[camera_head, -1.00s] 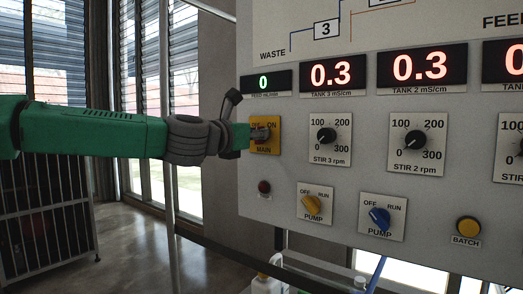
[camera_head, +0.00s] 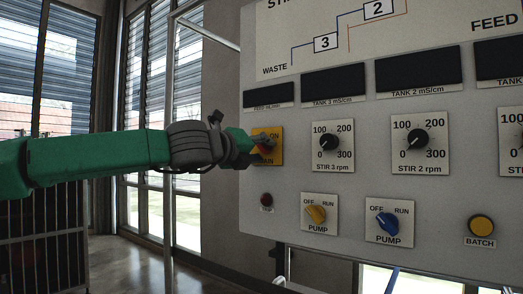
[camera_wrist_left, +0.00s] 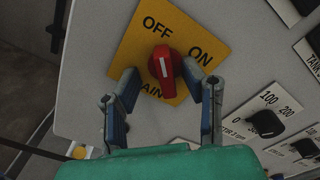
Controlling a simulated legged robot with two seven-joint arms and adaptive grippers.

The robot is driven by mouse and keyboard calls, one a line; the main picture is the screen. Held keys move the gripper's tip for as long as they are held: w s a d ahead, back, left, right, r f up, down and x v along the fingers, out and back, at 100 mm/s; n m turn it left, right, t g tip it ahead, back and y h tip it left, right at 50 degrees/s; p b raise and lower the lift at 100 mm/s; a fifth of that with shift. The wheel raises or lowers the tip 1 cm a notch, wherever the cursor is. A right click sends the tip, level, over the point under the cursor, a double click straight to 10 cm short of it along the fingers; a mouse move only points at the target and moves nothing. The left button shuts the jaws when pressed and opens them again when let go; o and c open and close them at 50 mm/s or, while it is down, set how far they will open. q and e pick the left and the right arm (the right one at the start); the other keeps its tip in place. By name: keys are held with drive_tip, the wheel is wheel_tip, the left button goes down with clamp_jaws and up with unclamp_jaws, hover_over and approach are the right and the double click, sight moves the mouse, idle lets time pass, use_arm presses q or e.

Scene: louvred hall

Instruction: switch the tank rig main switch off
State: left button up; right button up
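The main switch is a red knob (camera_wrist_left: 165,66) on a yellow plate (camera_wrist_left: 135,49) marked OFF, ON and MAIN. In the left wrist view its white mark points toward OFF. In the head view the yellow plate (camera_head: 276,157) is at the panel's left edge, and my gripper partly covers it. My left gripper (camera_head: 252,145) is in front of the switch. In the left wrist view its fingers (camera_wrist_left: 170,88) stand apart, one on each side of the knob's lower part, with visible gaps to it. My right gripper is not in view.
The grey panel (camera_head: 290,215) carries dark displays (camera_head: 333,84), STIR dials (camera_head: 330,142), a yellow pump switch (camera_head: 316,214), a blue pump switch (camera_head: 387,222), a yellow BATCH button (camera_head: 481,226) and a small dark red lamp (camera_head: 266,199). A metal post (camera_head: 168,220) stands left of the panel.

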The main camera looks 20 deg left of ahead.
use_arm(q)
drive_tip(key=shift+a+r, duration=0.1)
drive_tip(key=shift+r, duration=0.15)
drive_tip(key=shift+s+a, duration=0.15)
drive_tip(key=shift+s, duration=0.15)
drive_tip(key=b+v, duration=0.2)
drive_tip(key=v, duration=0.4)
drive_tip(key=shift+s+b, duration=0.25)
drive_tip(key=shift+b, duration=0.15)
drive_tip(key=shift+r, duration=0.1)
